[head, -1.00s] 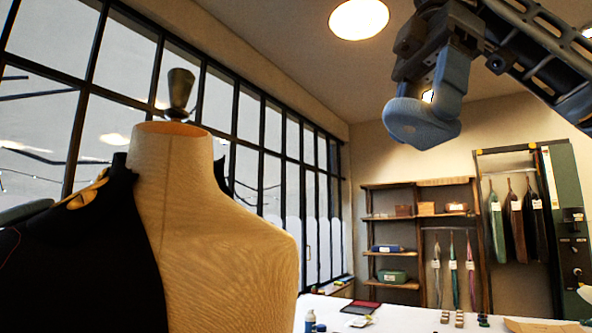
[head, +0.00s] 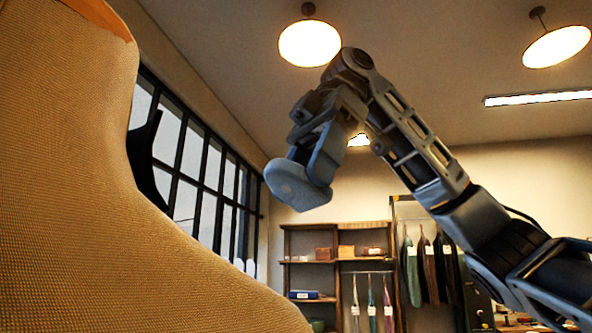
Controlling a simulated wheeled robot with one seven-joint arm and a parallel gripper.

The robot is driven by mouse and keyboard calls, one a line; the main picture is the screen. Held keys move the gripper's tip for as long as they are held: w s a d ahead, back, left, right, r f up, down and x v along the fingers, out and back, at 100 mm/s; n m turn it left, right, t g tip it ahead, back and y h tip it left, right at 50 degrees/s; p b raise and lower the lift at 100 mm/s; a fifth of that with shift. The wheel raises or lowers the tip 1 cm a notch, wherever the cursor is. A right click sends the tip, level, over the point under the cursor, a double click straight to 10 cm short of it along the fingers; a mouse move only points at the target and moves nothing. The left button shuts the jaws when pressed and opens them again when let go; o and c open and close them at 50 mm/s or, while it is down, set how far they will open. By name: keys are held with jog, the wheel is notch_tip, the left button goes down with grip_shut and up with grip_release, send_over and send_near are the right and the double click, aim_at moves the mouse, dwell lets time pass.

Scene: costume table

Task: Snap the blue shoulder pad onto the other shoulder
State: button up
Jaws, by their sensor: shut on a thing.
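A beige dress form (head: 70,190) fills the left of the head view, very close. Its bare shoulder slopes down to the lower middle, and no pad shows on that slope. A dark curved piece (head: 148,165) shows behind the neck; how it is fixed is hidden. My gripper (head: 322,165) is in the upper middle, above and right of the shoulder, apart from it in the picture. It is shut on the blue shoulder pad (head: 296,186), a rounded grey-blue piece that hangs at its fingers. The form's other shoulder is out of view.
Shelves (head: 335,258) with boxes and a rack of hanging garments (head: 425,268) stand against the back wall. Windows (head: 200,165) line the left side. Lamps (head: 310,43) hang from the ceiling. The air between pad and shoulder looks clear.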

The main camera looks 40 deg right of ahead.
jog(key=shift+b+x, duration=0.45)
jog(key=shift+x, duration=3.6)
jog(key=shift+d+p, duration=0.15)
jog(key=shift+p, duration=0.15)
jog(key=shift+b+x, duration=0.3)
jog(key=shift+x, duration=0.45)
jog(key=o, duration=1.1)
jog(key=shift+o, duration=0.3)
jog(key=shift+o, duration=0.8)
